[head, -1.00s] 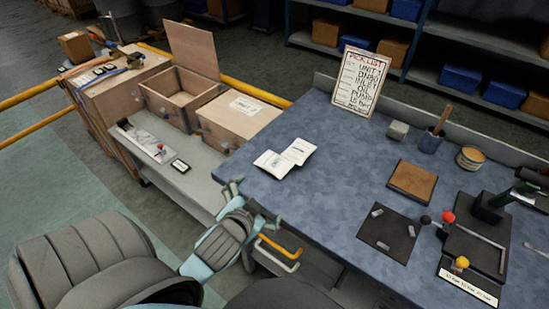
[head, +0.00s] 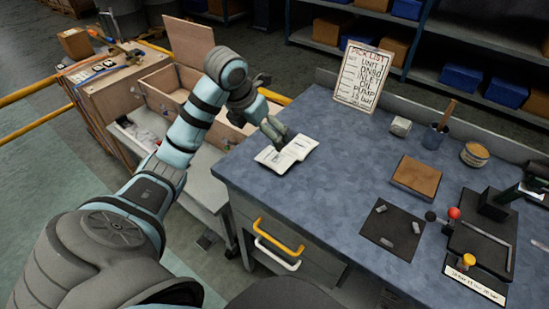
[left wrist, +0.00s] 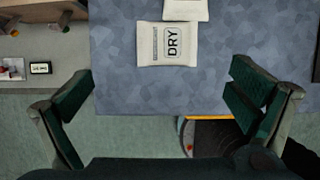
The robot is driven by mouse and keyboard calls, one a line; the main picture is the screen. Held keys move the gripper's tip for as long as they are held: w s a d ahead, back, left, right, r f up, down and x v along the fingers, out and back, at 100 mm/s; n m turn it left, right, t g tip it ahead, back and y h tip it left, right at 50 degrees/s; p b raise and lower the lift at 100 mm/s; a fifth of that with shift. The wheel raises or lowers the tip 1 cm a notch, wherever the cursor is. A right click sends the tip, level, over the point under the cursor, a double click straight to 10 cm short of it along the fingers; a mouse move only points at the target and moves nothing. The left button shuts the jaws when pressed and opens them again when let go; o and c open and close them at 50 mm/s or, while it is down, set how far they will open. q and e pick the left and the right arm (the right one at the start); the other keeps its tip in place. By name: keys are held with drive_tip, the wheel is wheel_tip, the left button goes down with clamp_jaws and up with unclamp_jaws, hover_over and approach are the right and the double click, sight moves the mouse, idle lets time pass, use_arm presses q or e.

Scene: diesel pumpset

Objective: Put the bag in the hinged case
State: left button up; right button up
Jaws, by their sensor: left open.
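Two white printed bags lie side by side on the blue bench top, a left bag (head: 273,160) and a right bag (head: 304,147), near its left edge. In the left wrist view one bag marked DRY (left wrist: 167,45) lies flat, with a second bag (left wrist: 186,9) partly cut off beyond it. My left gripper (head: 276,132) is just above the bags, open and empty. In the left wrist view its fingers (left wrist: 160,82) are wide apart, with the DRY bag ahead between them. The wooden hinged case (head: 158,81) stands open behind my arm, its lid (head: 192,43) upright. My right gripper is not in view.
The pick list board (head: 359,76), a grey block (head: 400,127), a brown pad (head: 415,176) and a black mat (head: 391,229) are on the bench (head: 330,200). The bench middle is clear.

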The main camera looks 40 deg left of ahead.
use_arm(q)
drive_tip(key=b, duration=0.2)
hover_over(275, 157)
drive_tip(key=s, duration=0.3)
drive_tip(key=f, duration=0.5)
drive_tip(key=shift+w+a+f, duration=0.15)
drive_tip(key=shift+w+a, duration=0.1)
drive_tip(key=shift+a, duration=0.15)
drive_tip(key=x, duration=0.4)
drive_tip(key=b+x, duration=0.1)
drive_tip(key=x, duration=0.1)
drive_tip(key=shift+d+f, duration=0.25)
drive_tip(key=shift+d, duration=0.1)
drive_tip(key=c, duration=1.4)
drive_tip(key=shift+o, duration=0.2)
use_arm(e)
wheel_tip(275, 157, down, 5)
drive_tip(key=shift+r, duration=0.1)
use_arm(q)
drive_tip(key=shift+r, duration=0.15)
wheel_tip(275, 157, up, 8)
drive_tip(key=shift+f+p, duration=0.2)
drive_tip(key=shift+p, duration=1.05)
wheel_tip(275, 157, up, 12)
drive_tip(key=p, duration=1.1)
drive_tip(key=shift+r+p, duration=0.15)
drive_tip(key=shift+p, duration=0.2)
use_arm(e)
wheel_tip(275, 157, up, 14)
